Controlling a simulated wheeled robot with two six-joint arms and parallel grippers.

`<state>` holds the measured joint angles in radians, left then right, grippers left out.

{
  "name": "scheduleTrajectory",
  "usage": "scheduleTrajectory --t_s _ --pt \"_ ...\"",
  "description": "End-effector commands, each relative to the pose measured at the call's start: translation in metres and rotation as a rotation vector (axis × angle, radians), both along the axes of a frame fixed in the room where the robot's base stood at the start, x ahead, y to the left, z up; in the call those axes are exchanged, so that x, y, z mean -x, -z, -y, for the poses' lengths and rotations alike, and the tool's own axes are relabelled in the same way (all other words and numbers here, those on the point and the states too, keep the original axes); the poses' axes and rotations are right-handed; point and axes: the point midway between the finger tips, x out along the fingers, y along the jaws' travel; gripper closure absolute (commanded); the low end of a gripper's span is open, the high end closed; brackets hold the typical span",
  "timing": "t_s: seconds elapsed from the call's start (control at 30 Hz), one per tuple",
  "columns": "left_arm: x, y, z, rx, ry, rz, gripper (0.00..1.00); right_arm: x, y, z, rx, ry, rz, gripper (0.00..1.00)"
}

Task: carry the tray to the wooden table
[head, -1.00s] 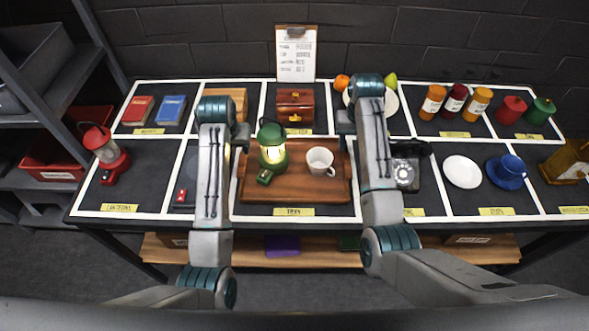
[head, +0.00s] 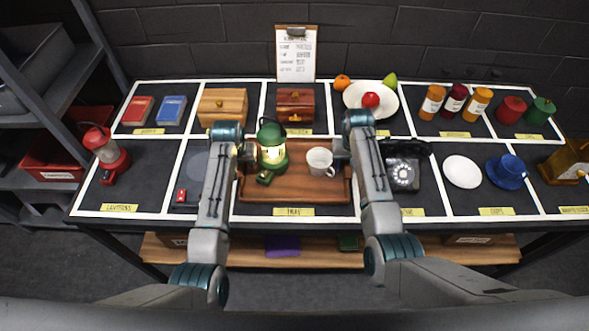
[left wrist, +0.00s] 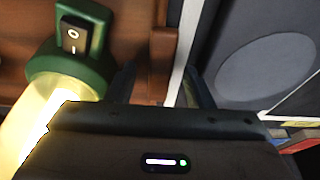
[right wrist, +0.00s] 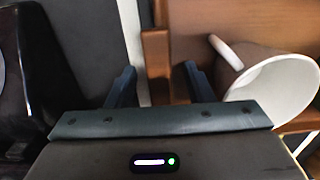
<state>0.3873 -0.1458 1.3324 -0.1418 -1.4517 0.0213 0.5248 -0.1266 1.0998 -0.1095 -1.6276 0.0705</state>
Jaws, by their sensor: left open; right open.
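The brown wooden tray (head: 290,196) lies on the dark sectioned table in the head view. A lit green lantern (head: 271,152) stands on its left part and a white cup (head: 320,160) on its right part. My left gripper (head: 243,153) is open at the tray's left side; in the left wrist view the tray's edge (left wrist: 163,45) shows between its fingers (left wrist: 160,88). My right gripper (head: 341,152) is open at the right side; in the right wrist view the tray's edge (right wrist: 155,50) lies between its fingers (right wrist: 160,88). I cannot tell whether the fingers touch it. No separate wooden table is recognisable.
A black telephone (head: 403,172) stands just right of the tray and a red box (head: 295,106) behind it. A small dark item with a red top (head: 182,196) is on the left. A wooden shelf (head: 330,256) runs below the table's front edge.

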Motion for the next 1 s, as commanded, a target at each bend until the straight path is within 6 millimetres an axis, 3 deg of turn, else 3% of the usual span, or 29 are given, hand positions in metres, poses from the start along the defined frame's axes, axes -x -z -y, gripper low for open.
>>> scheduleTrajectory --t_s 0.17,0.4,1.0 --pt "0.0 0.0 0.0 0.0 0.0 0.0 0.53 0.0 0.0 0.0 0.0 0.0 0.0 0.53" --pt "0.0 0.0 0.0 0.0 0.0 0.0 1.0 0.0 0.0 0.0 0.0 0.0 0.0 1.0" --pt "-0.001 -0.012 0.0 0.0 0.0 0.003 1.0 -0.001 -0.012 0.0 0.0 0.0 0.003 1.0"
